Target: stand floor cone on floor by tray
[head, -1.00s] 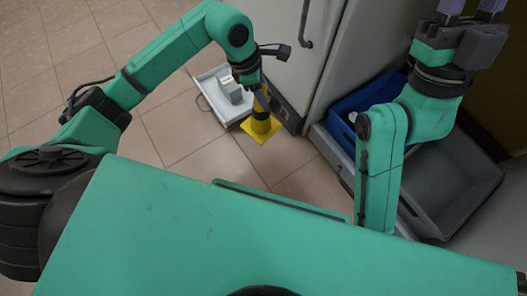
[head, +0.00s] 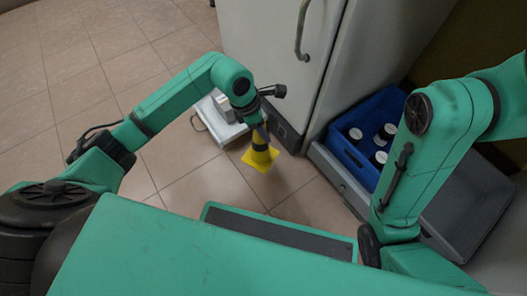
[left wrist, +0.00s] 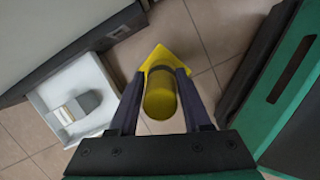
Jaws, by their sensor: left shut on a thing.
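The yellow floor cone (head: 262,159) has a dark band and a square base. My left gripper (head: 260,130) is shut on its upper part from above. In the left wrist view the cone (left wrist: 160,98) sits between the two dark fingers (left wrist: 160,110), with its base beyond. I cannot tell whether the base touches the floor. The white tray (head: 226,133) lies on the floor, just left of and behind the cone; the tray also shows at left in the left wrist view (left wrist: 43,103). My right gripper is out of view.
A grey-white box (head: 228,106) sits in the tray. A tall white cabinet (head: 270,50) stands close behind the cone. Tiled floor (head: 110,60) is clear at left.

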